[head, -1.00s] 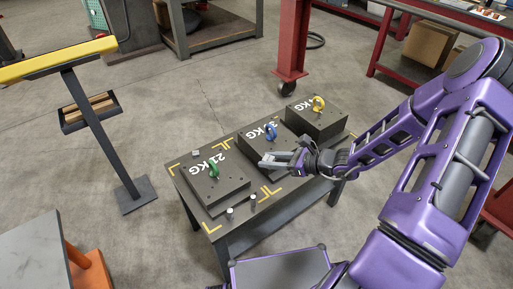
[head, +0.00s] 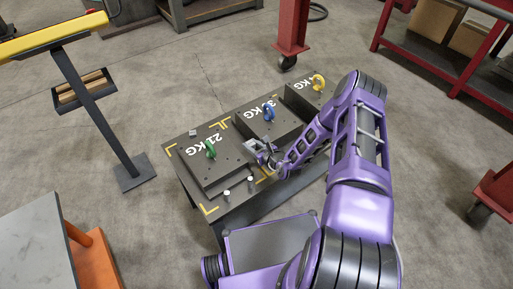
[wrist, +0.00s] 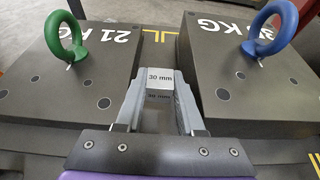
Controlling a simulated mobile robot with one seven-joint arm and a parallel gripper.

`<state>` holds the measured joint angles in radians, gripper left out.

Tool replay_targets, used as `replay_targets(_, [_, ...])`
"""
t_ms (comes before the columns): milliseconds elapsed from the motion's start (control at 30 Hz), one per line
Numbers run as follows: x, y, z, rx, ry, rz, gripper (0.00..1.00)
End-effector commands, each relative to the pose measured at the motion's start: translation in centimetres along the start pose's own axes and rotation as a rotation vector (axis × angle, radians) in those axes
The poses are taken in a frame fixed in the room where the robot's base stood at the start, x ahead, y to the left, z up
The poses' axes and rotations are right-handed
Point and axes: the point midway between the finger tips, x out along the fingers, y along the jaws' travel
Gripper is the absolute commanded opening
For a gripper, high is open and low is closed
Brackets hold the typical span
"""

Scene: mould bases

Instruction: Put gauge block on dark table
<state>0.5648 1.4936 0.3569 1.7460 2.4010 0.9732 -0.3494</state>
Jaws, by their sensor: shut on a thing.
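The gauge block (wrist: 158,75), a small grey block marked "30 mm", sits between my gripper's fingers in the wrist view. My gripper (wrist: 161,88) is shut on it, with one finger on each side. In the head view my gripper (head: 257,147) is over the dark table (head: 221,196), by the gap between the 21 KG mould base (head: 202,170) with a green eye ring and the middle mould base (head: 285,132) with a blue ring. Whether the block touches anything below is hidden.
A third mould base (head: 309,102) with a yellow ring stands at the right end. Two small pins (head: 250,184) stand at the front edge. A small grey cube (head: 193,132) lies near the back left edge. Yellow marks line bare tabletop strips.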

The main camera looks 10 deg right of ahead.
Motion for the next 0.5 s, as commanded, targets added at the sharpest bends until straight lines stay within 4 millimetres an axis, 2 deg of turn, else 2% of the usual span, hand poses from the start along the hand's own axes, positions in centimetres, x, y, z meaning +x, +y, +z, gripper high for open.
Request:
replay_targets(33, [0.4, 0.1, -0.9, 0.001, -0.001, 0.001, 0.0])
replay_targets(267, [1.1, 0.1, -2.6, 0.0, -0.002, 0.002, 0.0])
replay_targets(500, [2.3, 0.1, -5.5, -0.001, -0.002, 0.003, 0.0])
